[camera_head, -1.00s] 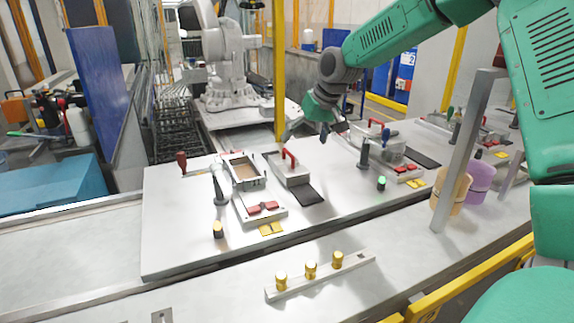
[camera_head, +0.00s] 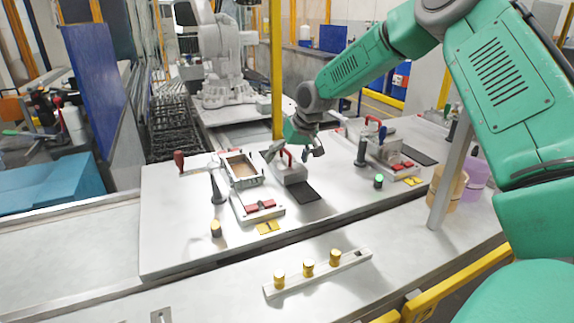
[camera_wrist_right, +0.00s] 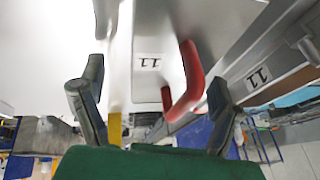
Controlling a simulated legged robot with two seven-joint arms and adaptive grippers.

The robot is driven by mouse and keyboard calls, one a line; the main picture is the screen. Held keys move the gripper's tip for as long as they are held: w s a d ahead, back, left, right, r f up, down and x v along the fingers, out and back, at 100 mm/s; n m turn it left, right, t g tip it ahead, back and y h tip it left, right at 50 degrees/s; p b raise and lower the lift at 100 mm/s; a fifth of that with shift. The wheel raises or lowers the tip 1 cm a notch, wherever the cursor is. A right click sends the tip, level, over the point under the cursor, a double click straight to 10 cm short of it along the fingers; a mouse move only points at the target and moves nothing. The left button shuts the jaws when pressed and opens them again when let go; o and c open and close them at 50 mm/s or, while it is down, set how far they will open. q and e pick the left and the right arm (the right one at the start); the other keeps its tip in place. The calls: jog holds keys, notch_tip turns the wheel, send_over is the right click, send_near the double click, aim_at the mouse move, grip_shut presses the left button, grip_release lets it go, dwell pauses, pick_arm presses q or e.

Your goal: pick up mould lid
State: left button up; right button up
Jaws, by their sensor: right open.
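The mould lid (camera_head: 290,174) is a grey block with a red handle (camera_head: 286,156) on top. It lies on the white worktop beside the open mould. My right gripper (camera_head: 294,153) is open over the lid, with its fingers spread on either side of the red handle. In the right wrist view the lid (camera_wrist_right: 150,45) bears a label "11", and its red handle (camera_wrist_right: 186,85) shows between the two dark fingers of the gripper (camera_wrist_right: 155,92). Whether a finger touches the handle cannot be told. My left gripper is not in view.
The open mould (camera_head: 242,170) stands left of the lid, with a toggle clamp (camera_head: 217,190) beside it. A second mould with a red-handled lid (camera_head: 384,148) stands to the right. A grey post (camera_head: 451,170) rises at the right. A rail with yellow knobs (camera_head: 318,274) lies in front.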

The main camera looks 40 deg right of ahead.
jog(key=shift+a+r, duration=0.15)
jog(key=shift+a, duration=0.15)
jog(key=c, duration=1.3)
jog(key=shift+w+a, duration=0.1)
jog(key=shift+a, duration=0.15)
jog(key=shift+c, duration=1.3)
notch_tip(320, 180, up, 10)
jog(key=shift+r, duration=0.1)
